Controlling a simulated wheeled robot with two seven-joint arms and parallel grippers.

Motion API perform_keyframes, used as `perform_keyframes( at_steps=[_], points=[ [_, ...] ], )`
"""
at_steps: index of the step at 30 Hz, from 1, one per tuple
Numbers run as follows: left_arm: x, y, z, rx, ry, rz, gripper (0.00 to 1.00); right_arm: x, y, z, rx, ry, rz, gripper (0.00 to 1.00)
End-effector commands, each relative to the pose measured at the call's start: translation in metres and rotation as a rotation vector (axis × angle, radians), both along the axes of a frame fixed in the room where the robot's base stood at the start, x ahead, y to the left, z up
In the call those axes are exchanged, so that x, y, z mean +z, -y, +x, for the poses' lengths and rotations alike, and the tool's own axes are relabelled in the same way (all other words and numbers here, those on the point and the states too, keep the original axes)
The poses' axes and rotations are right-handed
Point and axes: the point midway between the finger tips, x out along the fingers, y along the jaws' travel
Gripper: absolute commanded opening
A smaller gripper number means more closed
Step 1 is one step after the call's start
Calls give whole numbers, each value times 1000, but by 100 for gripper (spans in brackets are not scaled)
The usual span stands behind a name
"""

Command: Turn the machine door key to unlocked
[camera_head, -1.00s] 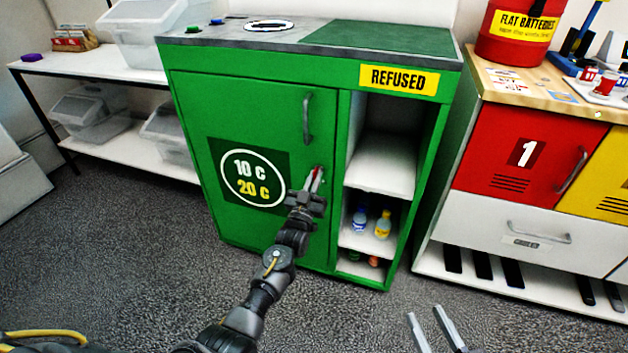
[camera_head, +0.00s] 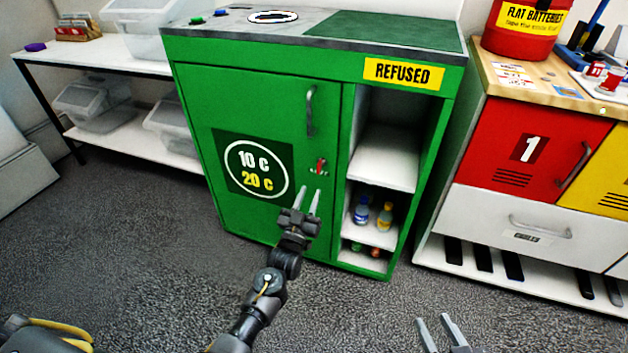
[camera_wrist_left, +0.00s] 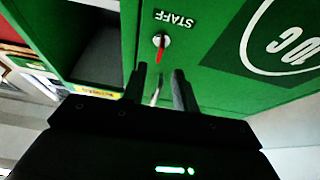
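The green machine's door (camera_head: 270,110) is shut and has a vertical handle (camera_head: 310,110) at its upper right. The small red key (camera_head: 320,164) sits in its lock below the handle, its red part roughly upright. A STAFF label (camera_wrist_left: 175,20) is beside the lock. In the left wrist view the red key (camera_wrist_left: 162,50) lies beyond the fingertips. My left gripper (camera_head: 310,190) is open and empty, just below and in front of the key, apart from it; it also shows in the left wrist view (camera_wrist_left: 160,74). My right gripper (camera_head: 433,319) is open and empty over the floor.
Right of the door is an open shelf column (camera_head: 385,155) with small bottles (camera_head: 384,216), under a REFUSED sign (camera_head: 403,74). A red cabinet (camera_head: 530,150) stands further right. A white shelf (camera_head: 110,55) with clear bins is at the left. The floor in front is clear.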

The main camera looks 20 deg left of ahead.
Motion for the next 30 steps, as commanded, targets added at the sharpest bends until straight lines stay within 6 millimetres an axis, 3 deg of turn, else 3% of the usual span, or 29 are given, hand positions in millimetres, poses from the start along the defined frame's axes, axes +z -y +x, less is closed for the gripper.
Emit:
perform_keyframes(
  at_steps=[3, 9, 23, 27, 30],
  points=[
    [-6, -1, -15, 0, 0, 0, 29, -5, 4, -1, -11, -36, -15, 36],
    [-10, -1, -24, 0, 1, 0, 29, -10, 7, -2, -18, -61, -25, 36],
    [-10, -1, -24, 0, -2, -1, 29, -10, 7, -2, -18, -61, -24, 36],
    [-21, 1, -18, -11, -78, 0, 29, -10, 7, -2, -19, -60, -24, 36],
    [-5, 6, -12, -37, -146, 2, 29, -9, 7, -2, -19, -60, -24, 36]
  ],
)
